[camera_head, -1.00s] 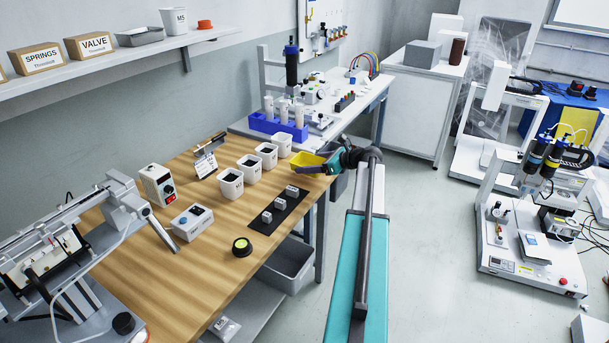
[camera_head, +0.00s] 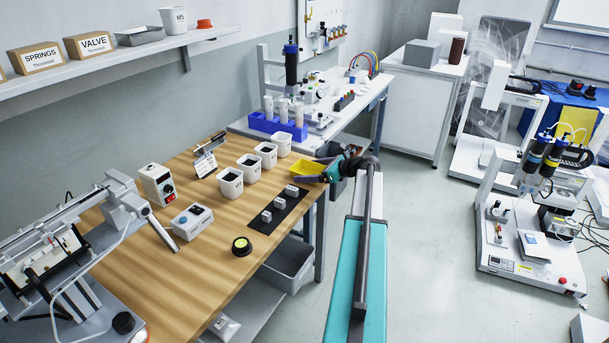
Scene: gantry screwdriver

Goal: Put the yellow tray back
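The yellow tray (camera_head: 306,168) is small and shallow and sits near the far right corner of the wooden bench (camera_head: 190,262). My gripper (camera_head: 323,170) is at the tray's right side, beyond the bench's right edge, at the end of my teal and grey arm. A finger shows against the tray's near right side. The tray looks tipped. At this size I cannot tell whether the fingers are closed on its rim or whether its bottom touches the bench.
Several white cups (camera_head: 230,183) stand left of the tray. A black mat (camera_head: 280,210) with small grey blocks lies nearer. A blue rack (camera_head: 277,124) is on the white table behind. A grey bin (camera_head: 287,266) sits below the bench.

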